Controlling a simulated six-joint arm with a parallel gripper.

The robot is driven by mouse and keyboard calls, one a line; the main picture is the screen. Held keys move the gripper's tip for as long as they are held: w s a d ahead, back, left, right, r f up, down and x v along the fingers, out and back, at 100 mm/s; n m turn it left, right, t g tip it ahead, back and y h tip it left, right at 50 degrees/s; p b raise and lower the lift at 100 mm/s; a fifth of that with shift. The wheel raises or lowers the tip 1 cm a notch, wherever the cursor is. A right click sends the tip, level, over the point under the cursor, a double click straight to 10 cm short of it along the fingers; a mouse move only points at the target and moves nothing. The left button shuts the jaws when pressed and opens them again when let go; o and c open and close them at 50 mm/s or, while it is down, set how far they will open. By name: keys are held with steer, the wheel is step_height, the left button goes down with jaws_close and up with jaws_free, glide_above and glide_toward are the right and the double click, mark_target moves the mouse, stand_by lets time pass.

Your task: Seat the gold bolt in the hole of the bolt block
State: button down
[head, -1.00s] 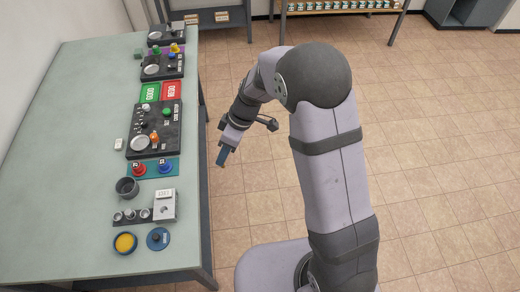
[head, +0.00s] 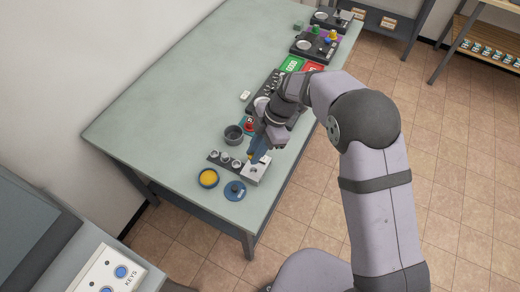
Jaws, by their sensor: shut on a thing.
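My gripper (head: 258,150) points down over the near right part of the table, close above the bolt block. It is shut on the gold bolt (head: 264,159), of which only a small gold bit shows by the blue fingertips. The bolt block (head: 253,176) is a pale grey block near the table's right edge, with a dark round spot on its top that looks like the hole. The fingers and arm hide part of the block's far side. I cannot tell whether the bolt touches the block.
A dark strip (head: 212,154) with several round silver pieces adjoins the block's left side. A dark cup (head: 234,135) stands behind it. A yellow-topped round dish (head: 208,178) and a blue disc (head: 235,191) lie in front. Control panels fill the far right side; the table's left is clear.

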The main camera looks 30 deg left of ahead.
steer(key=shift+f+b, duration=0.75)
steer(key=shift+f, duration=1.3)
steer(key=shift+b, duration=0.7)
stand_by(0.6)
steer(key=shift+f+b, duration=0.35)
steer(key=shift+f, duration=0.05)
steer(key=shift+f+b, duration=0.3)
steer(key=shift+b, duration=0.05)
steer(key=shift+f+b, duration=0.45)
steer(key=shift+f, duration=0.05)
steer(key=c, duration=1.3)
jaws_free()
steer(key=shift+r, duration=0.25)
